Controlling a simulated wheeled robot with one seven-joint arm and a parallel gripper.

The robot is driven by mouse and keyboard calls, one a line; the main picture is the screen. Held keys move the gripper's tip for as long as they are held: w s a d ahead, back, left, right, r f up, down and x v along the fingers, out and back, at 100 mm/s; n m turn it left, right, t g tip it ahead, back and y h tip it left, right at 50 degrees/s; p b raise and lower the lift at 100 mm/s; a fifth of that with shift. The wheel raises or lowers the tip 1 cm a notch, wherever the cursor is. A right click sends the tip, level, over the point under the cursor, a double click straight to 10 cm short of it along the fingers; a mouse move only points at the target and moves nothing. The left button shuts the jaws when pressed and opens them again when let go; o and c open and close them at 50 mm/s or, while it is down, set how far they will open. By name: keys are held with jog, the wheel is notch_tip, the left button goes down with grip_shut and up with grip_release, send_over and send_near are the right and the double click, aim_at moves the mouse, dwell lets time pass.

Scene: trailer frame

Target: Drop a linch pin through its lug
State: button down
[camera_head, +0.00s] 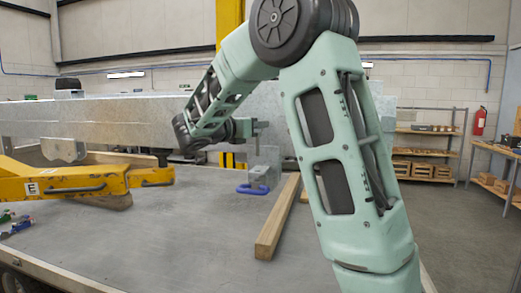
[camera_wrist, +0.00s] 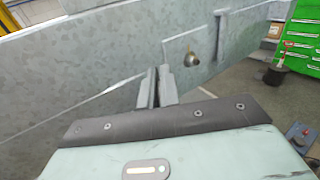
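My gripper (camera_wrist: 159,88) shows in the wrist view with its two grey fingers close together in front of a galvanized beam (camera_wrist: 80,68). A narrow dark gap shows between the fingers; I cannot see whether a thin pin is held there. A plate (camera_wrist: 206,52) like a lug stands against the beam just right of and beyond the fingertips. A small rounded metal piece (camera_wrist: 190,60) hangs at that plate; I cannot tell if it is the linch pin. In the head view my gripper (camera_head: 261,125) is at the beam (camera_head: 120,120), above a grey block (camera_head: 262,168).
A blue shackle-like piece (camera_head: 252,189) lies at the grey block. A wooden batten (camera_head: 276,222) lies on the grey deck (camera_head: 170,240). A yellow fixture (camera_head: 70,184) stands at left. The deck's middle is clear. A green cabinet (camera_wrist: 300,32) is far right.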

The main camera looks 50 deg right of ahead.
aim_at(258, 138)
dwell(0.4)
jog(key=shift+f+b, duration=1.25)
jog(key=shift+f, duration=0.6)
jog(key=shift+f, duration=0.15)
jog(key=shift+f+b, duration=1.6)
jog(key=shift+f, duration=1.15)
jog(key=c, duration=1.5)
grip_release()
jog(key=shift+c, duration=0.2)
jog(key=w+a+b, duration=0.2)
jog(key=a+b, duration=0.2)
jog(key=a, duration=1.3)
jog(key=shift+w+a, duration=0.15)
